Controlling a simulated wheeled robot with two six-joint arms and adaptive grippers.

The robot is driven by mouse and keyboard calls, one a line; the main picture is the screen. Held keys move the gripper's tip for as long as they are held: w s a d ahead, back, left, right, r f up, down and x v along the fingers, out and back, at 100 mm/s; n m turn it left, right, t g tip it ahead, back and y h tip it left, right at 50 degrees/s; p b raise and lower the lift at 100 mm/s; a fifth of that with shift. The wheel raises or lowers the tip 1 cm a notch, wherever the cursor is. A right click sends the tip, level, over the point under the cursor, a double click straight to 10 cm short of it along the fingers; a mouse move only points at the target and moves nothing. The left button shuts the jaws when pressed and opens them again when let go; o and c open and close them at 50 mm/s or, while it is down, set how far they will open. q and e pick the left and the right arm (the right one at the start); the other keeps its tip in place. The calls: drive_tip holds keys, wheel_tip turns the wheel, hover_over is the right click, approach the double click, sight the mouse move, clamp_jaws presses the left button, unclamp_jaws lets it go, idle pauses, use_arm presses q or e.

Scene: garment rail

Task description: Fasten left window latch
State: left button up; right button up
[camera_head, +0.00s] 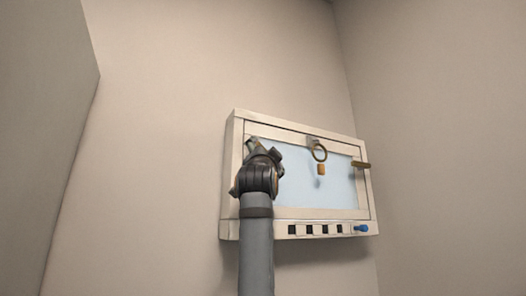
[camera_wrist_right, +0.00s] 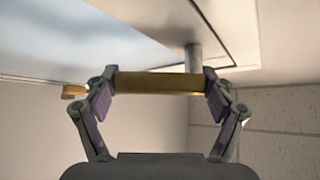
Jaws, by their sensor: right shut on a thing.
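The window (camera_head: 318,178) is a pale frame with a light blue pane on the wall. My right gripper (camera_head: 254,148) is at its upper left part, and my arm hides the left latch in the head view. In the right wrist view, the right gripper (camera_wrist_right: 159,84) is shut on a brass bar, the left latch (camera_wrist_right: 158,83), with one finger at each end. The bar sits on a grey post (camera_wrist_right: 193,57) from the frame. The right latch (camera_head: 361,164) is a brass bar lying roughly level across the frame's right side. My left gripper is not in view.
A ring (camera_head: 319,152) with a wooden tag (camera_head: 321,169) hangs at the pane's top. Several dark squares and a blue knob (camera_head: 361,228) line the lower ledge. A grey panel (camera_head: 45,110) stands at the far left. The wall right of the window is clear.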

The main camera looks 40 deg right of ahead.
drive_tip(key=shift+a+m+g+h, duration=0.2)
drive_tip(key=shift+m+g+h, duration=0.1)
drive_tip(key=shift+m+g, duration=0.4)
drive_tip(key=shift+a+m+g+p, duration=0.1)
drive_tip(key=shift+m+g+p, duration=0.25)
drive_tip(key=shift+m, duration=0.35)
drive_tip(key=m+g, duration=0.3)
drive_tip(key=m, duration=0.1)
drive_tip(key=shift+w+a+f, duration=0.1)
drive_tip(key=shift+a+f, duration=0.25)
drive_tip(key=shift+a, duration=0.05)
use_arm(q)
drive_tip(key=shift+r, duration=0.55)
use_arm(e)
drive_tip(key=shift+w+a+f+m+g+y, duration=0.15)
drive_tip(key=shift+a+m+g+y, duration=0.15)
drive_tip(key=shift+m+g+y, duration=0.5)
drive_tip(key=shift+a+f+m+g+y, duration=0.1)
drive_tip(key=shift+a+m+g+y, duration=0.2)
drive_tip(key=shift+m+y, duration=0.5)
drive_tip(key=shift+m, duration=0.3)
drive_tip(key=o, duration=1.6)
drive_tip(key=shift+c, duration=0.2)
